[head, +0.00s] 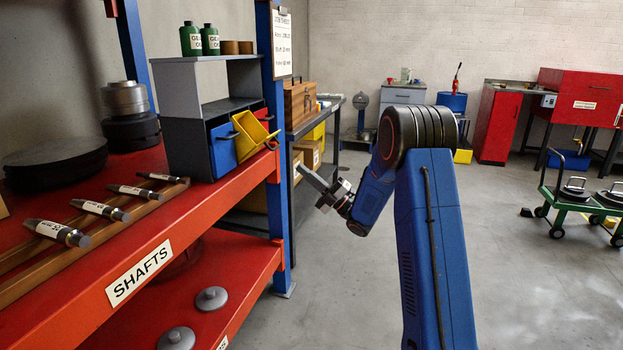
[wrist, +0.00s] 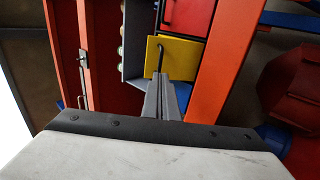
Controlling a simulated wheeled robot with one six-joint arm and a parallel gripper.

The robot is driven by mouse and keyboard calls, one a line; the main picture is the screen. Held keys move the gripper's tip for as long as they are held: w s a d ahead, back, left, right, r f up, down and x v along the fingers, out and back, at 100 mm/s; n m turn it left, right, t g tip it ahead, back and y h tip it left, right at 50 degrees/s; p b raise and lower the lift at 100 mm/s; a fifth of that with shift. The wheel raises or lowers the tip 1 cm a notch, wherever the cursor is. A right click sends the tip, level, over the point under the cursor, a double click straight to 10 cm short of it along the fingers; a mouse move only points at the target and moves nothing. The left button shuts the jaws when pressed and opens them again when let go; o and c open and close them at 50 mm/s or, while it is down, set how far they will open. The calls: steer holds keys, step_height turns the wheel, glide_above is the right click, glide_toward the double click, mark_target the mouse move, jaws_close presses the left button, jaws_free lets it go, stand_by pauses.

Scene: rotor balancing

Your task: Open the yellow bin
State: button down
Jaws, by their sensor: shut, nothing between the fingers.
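The yellow bin (head: 250,135) sits in the grey shelf unit between a blue bin and a red bin. In the head view it juts out from the unit, tilted outward, unlike its neighbours. The wrist view shows its yellow face (wrist: 184,58) and dark handle (wrist: 161,55). My gripper (head: 301,169) is shut and empty, to the right of the bin and slightly lower, apart from it in the head view. In the wrist view its closed fingers (wrist: 164,84) point toward the bin, with the tips near the lower end of the handle.
The blue bin (head: 222,150) is left of the yellow one; the red bin (wrist: 187,16) is on its other side. The grey unit (head: 186,125) stands on the red shelf (head: 160,225) beside a blue upright (head: 278,215). Open floor (head: 335,290) lies right of the shelf.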

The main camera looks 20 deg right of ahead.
steer(key=x, duration=0.8)
steer(key=shift+w+a+r, duration=0.15)
steer(key=shift+w+a, duration=0.05)
steer(key=shift+a, duration=0.15)
steer(key=shift+r, duration=0.1)
